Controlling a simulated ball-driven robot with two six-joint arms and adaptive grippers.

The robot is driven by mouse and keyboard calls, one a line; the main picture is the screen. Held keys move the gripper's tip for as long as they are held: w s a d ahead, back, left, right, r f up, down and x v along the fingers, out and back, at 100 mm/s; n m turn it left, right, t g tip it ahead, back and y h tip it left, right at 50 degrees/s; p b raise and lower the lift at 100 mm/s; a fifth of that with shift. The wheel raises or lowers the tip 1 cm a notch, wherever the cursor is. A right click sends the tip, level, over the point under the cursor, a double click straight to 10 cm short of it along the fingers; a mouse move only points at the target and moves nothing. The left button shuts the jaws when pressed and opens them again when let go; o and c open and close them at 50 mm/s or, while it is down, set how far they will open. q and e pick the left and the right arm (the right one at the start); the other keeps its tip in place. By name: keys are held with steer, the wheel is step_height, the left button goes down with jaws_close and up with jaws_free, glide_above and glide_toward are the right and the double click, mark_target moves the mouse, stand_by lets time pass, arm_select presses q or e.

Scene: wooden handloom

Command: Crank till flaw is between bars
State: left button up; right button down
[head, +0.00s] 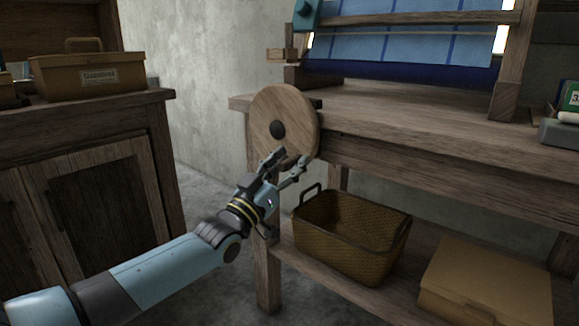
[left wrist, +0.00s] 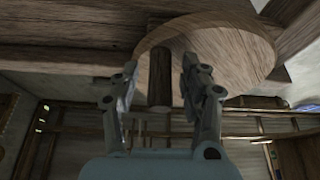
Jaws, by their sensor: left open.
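The round wooden crank disc (head: 298,112) with a dark knob (head: 278,129) stands at the loom's left front corner. My left gripper (head: 284,165) is open at the disc's lower edge. In the left wrist view the disc (left wrist: 235,48) fills the upper right, and a dark wooden peg (left wrist: 160,76) shows between the open fingers (left wrist: 158,90); I cannot tell whether they touch it. The blue checked cloth (head: 400,48) is on the loom, crossed by a wooden bar (head: 425,19). I cannot make out a flaw on it. My right gripper is not in view.
A woven basket (head: 345,245) and a cardboard box (head: 485,285) are on the lower shelf. A cabinet (head: 100,190) with a labelled box (head: 90,75) stands at the left. A leg (head: 268,270) of the loom stands close by my left gripper.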

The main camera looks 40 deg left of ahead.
arm_select(q)
jaws_close()
stand_by(0.3)
steer(key=shift+f, duration=0.1)
